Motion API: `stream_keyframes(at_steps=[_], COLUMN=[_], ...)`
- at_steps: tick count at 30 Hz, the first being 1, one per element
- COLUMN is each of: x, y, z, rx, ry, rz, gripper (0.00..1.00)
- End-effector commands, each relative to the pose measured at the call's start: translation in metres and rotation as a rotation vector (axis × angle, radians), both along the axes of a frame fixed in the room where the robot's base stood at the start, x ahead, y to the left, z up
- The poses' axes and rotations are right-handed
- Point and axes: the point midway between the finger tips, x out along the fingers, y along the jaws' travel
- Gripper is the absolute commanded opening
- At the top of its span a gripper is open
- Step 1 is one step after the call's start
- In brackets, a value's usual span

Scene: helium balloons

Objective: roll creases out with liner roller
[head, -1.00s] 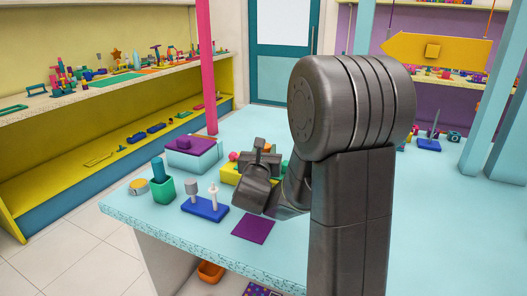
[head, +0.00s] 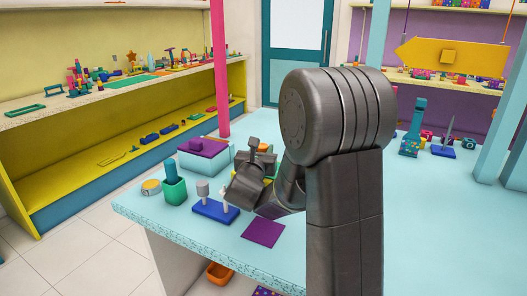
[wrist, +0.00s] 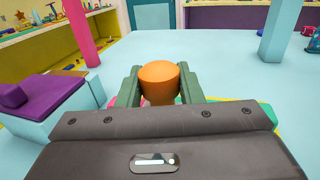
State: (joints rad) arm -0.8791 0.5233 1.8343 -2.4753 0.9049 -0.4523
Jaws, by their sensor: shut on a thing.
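In the wrist view my gripper (wrist: 160,82) has its two green fingers shut on an orange rounded knob (wrist: 159,76). What lies below the knob is hidden by my gripper's body, so I cannot tell if it is the liner roller. In the head view my gripper (head: 256,152) is over the pale blue table, right of the purple-topped box (head: 203,146). A flat purple square (head: 262,232) lies on the table in front of it. A blue stand (head: 214,212) holds a grey-headed tool (head: 203,188) and a white one. I make out no creases.
A green cup (head: 174,190) with a teal thing in it and a yellow-and-grey round item (head: 151,187) stand near the table's left edge. A teal item (head: 413,133) and a blue spiked base (head: 443,151) stand at the back right. A pink post (head: 219,70) rises beyond the table.

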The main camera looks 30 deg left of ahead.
Motion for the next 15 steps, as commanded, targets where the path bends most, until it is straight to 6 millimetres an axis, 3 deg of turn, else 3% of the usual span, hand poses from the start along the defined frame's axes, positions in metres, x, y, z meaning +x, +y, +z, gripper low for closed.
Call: stream_keyframes(at_steps=[8,15], x=[-0.001,0.002], y=[0.001,-0.017], z=[-0.001,-0.003], rx=[0.003,0.004], ry=[-0.002,-0.002], rz=[0.006,0.003], gripper=[0.06,0.06])
